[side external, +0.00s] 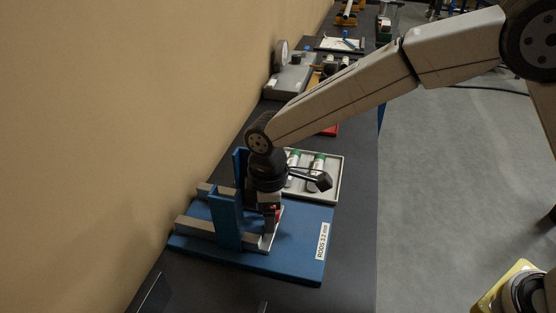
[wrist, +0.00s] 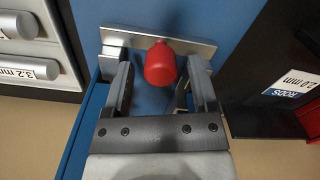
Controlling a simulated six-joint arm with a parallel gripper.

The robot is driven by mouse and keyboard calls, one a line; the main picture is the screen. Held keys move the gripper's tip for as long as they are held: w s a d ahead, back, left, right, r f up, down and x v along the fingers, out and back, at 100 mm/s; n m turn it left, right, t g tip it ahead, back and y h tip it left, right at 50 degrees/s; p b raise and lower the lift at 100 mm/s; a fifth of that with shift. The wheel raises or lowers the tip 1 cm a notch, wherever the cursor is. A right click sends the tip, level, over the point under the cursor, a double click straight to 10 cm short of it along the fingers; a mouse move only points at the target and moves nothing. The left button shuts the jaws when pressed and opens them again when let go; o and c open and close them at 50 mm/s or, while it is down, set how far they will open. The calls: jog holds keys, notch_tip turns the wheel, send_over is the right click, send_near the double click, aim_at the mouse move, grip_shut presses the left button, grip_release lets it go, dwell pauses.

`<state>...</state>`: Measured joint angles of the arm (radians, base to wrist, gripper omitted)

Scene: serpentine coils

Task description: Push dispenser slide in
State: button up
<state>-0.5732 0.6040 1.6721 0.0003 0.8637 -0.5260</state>
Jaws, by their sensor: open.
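The dispenser (side external: 290,255) is a blue base with blue uprights and a label reading RODS 3.2 mm. Its metal slide has a crosswise end plate (wrist: 190,47) with a red knob (wrist: 160,64). In the side view the red knob (side external: 277,213) shows only in part beside my gripper (side external: 268,225), which is low over the dispenser. In the wrist view my gripper (wrist: 160,85) is open, one finger on each side of the red knob, with gaps to it. The fingertips are close to the plate; I cannot tell whether they touch it.
A grey tray (side external: 338,178) with white, green-ended tubes stands behind the dispenser; labelled 3.2 mm tubes (wrist: 30,68) show at the wrist view's left. Another label, RODS 2.0 mm (wrist: 291,84), is at right. A wall (side external: 130,110) runs along the left of the dark bench (side external: 350,250).

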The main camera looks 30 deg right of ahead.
jog(key=shift+r, duration=3.85)
jog(key=shift+d+f, duration=0.1)
jog(key=shift+d, duration=0.45)
jog(key=s+d+f+m+t, duration=0.1)
jog(key=s+d+m, duration=0.3)
jog(key=d, duration=0.4)
jog(key=s+d+f+m, duration=0.3)
jog(key=s+d+m, duration=0.1)
jog(key=d, duration=0.4)
jog(key=s+d+f+m+t, duration=0.1)
jog(key=s+d+f+m, duration=0.2)
jog(key=d, duration=0.6)
jog(key=shift+s+m+t, duration=0.3)
jog(key=shift+s+m, duration=0.45)
jog(key=shift+m, duration=0.05)
